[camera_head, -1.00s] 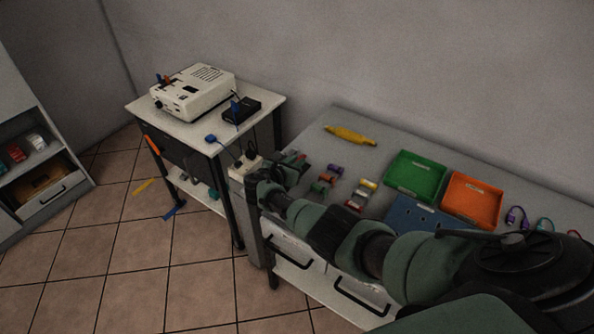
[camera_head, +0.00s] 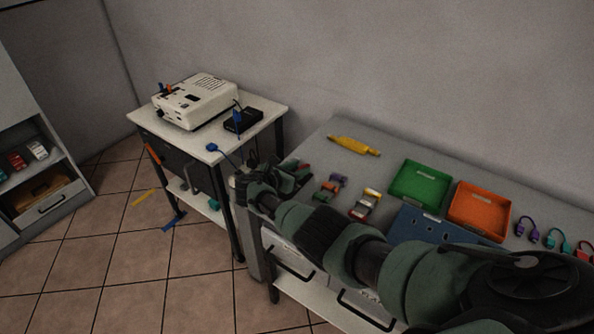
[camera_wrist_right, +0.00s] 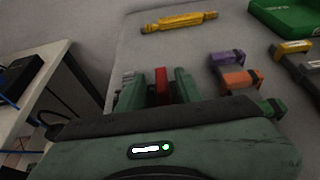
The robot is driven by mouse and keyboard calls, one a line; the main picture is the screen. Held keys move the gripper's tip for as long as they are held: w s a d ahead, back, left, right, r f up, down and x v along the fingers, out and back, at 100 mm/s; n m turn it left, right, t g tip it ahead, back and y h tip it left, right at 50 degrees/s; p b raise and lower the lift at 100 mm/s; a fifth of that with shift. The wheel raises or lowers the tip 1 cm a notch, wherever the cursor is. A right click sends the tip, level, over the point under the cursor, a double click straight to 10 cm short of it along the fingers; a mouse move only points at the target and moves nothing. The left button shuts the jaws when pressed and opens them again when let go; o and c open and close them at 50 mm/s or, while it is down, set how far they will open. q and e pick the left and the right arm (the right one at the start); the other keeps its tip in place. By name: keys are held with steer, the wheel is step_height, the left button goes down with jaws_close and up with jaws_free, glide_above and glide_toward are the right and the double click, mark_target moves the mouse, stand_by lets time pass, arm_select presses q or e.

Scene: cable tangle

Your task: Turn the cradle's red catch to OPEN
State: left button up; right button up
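My right gripper (camera_wrist_right: 159,88) is at the left end of the grey workbench (camera_head: 322,143). In the right wrist view its two green fingers stand apart, one on each side of a small upright red piece (camera_wrist_right: 162,84), which looks like the catch. Narrow gaps seem to show beside it, and I cannot tell whether either finger touches it. In the head view my right gripper (camera_head: 296,172) mostly hides this spot. The cradle body and any OPEN marking cannot be made out. My left gripper is not in view.
Purple and orange connectors (camera_wrist_right: 238,78) lie right of the gripper. A yellow tool (camera_head: 354,146) lies behind. Green (camera_head: 419,184) and orange trays (camera_head: 480,209) are further right. A side table (camera_head: 266,112) with a white device (camera_head: 196,101) stands left, past a gap.

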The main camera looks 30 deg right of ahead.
steer(key=shift+a, duration=0.1)
steer(key=shift+s+a+r+p, duration=0.1)
steer(key=shift+a+p, duration=0.2)
steer(key=p+v, duration=0.2)
steer(key=v, duration=0.4)
steer(key=shift+s+a+r, duration=0.15)
steer(key=shift+s+a, duration=0.05)
steer(key=shift+a, duration=0.2)
